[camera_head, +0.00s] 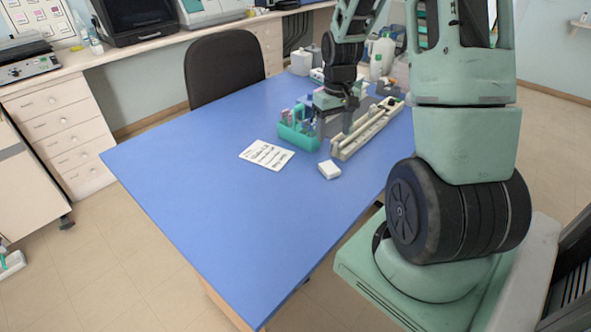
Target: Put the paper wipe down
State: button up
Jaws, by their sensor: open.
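My gripper (336,122) points down over the back right of the blue table (200,190), between the green rack and the long cream tray. It is open, but its fingertips are small and partly lost among the things around them. I cannot make out anything held in it. A small white block or folded pad (329,170) lies on the table in front of the tray; it may be the paper wipe, but I cannot tell for sure.
A green rack (299,138) with bottles stands beside my gripper. The long cream tray (362,133) lies to the right. A written white sheet (266,154) lies left of the pad. Jugs (381,56) stand behind. The table's left and front are clear. A dark chair (224,68) stands behind it.

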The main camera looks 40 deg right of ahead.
jog(key=w+a+r+n, duration=0.1)
jog(key=a+r+n, duration=0.15)
jog(key=a, duration=0.85)
jog(key=a+r+n, duration=0.2)
jog(key=a+r, duration=0.1)
jog(key=a, duration=0.8)
jog(key=s+a+r+n, duration=0.1)
jog(key=s+a+n, duration=0.2)
jog(key=s+a, duration=0.6)
jog(key=s+a+r+n, duration=0.2)
jog(key=s+a+n, duration=0.2)
jog(key=s+a, duration=0.5)
jog(key=shift+a+r+y, duration=0.25)
jog(key=shift+a+y, duration=0.05)
